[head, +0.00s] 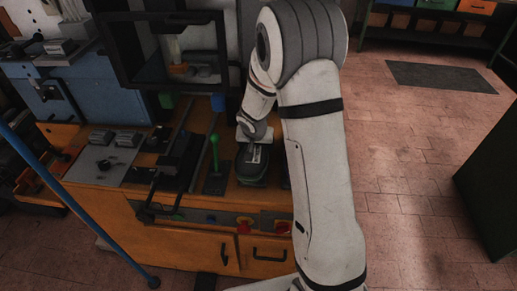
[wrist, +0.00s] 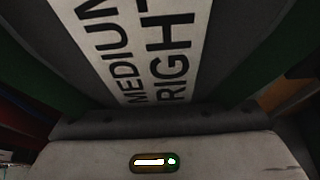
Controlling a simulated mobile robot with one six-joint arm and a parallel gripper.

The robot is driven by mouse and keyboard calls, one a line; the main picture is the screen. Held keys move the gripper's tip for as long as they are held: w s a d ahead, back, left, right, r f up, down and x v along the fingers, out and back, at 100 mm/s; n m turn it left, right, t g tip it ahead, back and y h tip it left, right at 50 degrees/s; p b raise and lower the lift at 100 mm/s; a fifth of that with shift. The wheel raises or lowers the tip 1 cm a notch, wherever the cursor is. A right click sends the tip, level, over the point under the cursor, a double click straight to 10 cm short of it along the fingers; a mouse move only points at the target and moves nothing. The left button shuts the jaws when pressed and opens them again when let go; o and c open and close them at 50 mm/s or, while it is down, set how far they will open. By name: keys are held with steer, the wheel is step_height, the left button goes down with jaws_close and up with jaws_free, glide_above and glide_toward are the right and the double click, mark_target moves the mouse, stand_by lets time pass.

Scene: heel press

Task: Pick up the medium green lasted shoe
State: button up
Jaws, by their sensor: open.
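The medium green lasted shoe (head: 250,175) sits on the orange bench, dark on top with green along its side. A white label on it reads "MEDIUM RIGHT" and fills much of the wrist view (wrist: 150,45), with dark green surfaces at both sides. My gripper (head: 255,140) is right above the shoe's far end, very close to it; it is open. My gripper's pale housing shows at the bottom of the wrist view. I cannot make out the fingertips, or whether they touch the shoe.
A green-knobbed lever (head: 214,152) stands just left of the shoe. A dark press frame (head: 160,50) rises behind. Metal blocks on a grey plate (head: 103,160) lie further left. A blue pole (head: 75,205) crosses the left foreground. The tiled floor (head: 415,185) at right is mostly clear.

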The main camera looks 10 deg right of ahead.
steer(key=shift+c, duration=0.4)
steer(key=c, duration=1.1)
steer(key=shift+r, duration=0.15)
